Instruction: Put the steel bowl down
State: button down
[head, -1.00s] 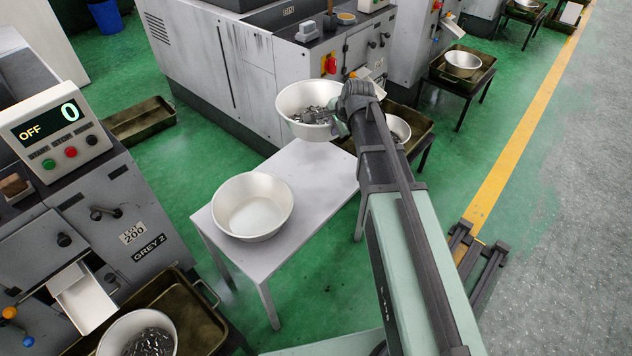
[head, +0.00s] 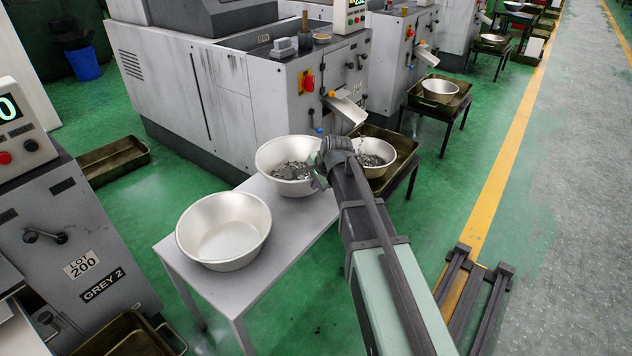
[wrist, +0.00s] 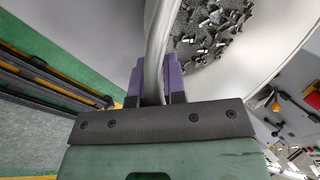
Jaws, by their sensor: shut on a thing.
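The steel bowl (head: 268,158) holds small metal parts and is over the far end of the light grey table (head: 206,289). My gripper (head: 322,165) is at the bowl's right side. In the wrist view my gripper's purple fingers (wrist: 157,84) are shut on the rim of the bowl (wrist: 276,76), with the metal parts inside it. The bowl looks level. The head view does not show clearly whether its base touches the table top.
An empty steel bowl (head: 224,228) stands on the near part of the table, close to the held bowl. Another bowl with parts (head: 377,160) sits in a brown tray behind my gripper. Grey machines stand behind and at the left.

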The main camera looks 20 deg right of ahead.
notch_tip(320, 180, down, 5)
jog(key=b, duration=0.4)
jog(key=shift+r, duration=0.45)
jog(key=shift+f, duration=0.15)
jog(key=c, duration=1.2)
grip_release()
